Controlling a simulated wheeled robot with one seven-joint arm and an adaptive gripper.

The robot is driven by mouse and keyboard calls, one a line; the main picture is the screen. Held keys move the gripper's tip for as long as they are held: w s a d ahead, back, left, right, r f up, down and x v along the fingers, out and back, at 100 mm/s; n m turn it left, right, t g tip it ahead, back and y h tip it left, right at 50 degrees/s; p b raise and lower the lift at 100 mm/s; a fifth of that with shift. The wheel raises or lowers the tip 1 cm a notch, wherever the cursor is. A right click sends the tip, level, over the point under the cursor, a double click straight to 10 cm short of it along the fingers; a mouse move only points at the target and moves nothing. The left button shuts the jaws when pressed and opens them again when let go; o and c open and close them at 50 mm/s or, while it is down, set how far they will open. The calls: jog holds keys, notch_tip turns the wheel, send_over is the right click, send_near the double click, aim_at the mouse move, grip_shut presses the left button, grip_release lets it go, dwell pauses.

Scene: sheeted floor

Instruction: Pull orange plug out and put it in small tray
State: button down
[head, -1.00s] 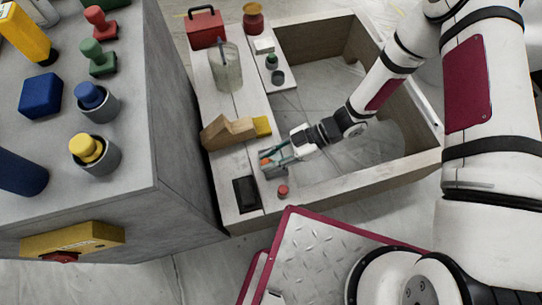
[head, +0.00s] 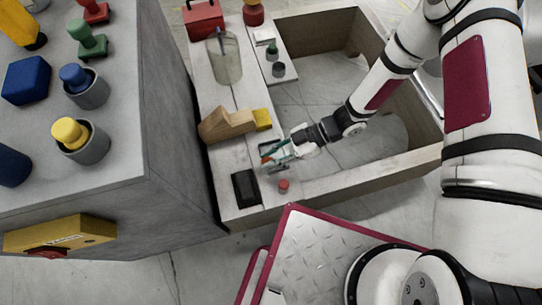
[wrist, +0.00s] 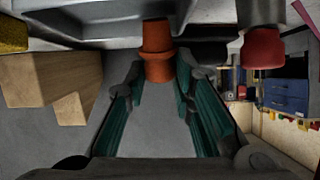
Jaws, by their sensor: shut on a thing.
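The orange plug (wrist: 157,56) is between the fingertips of my gripper (wrist: 160,72) in the wrist view, and the green-padded fingers are closed on it. Its far end meets a grey surface with a dark patch; I cannot tell how deep it sits. In the head view only a bit of orange (head: 265,159) shows at the fingertips of my gripper (head: 268,158), low over the near part of the white bench top. A small dark rectangular tray (head: 245,188) lies on the bench left of and nearer than my gripper. It looks empty.
A red knob (head: 284,186) stands close to my gripper, and a red piece (wrist: 262,48) shows in the wrist view. A wooden block (head: 226,125) with a yellow end (head: 262,119) lies beyond. A clear cup (head: 224,62) stands farther back. A tall grey cabinet (head: 180,150) borders the left side.

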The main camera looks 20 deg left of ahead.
jog(key=shift+f, duration=0.2)
jog(key=c, duration=1.3)
grip_release()
jog(key=v, duration=1.2)
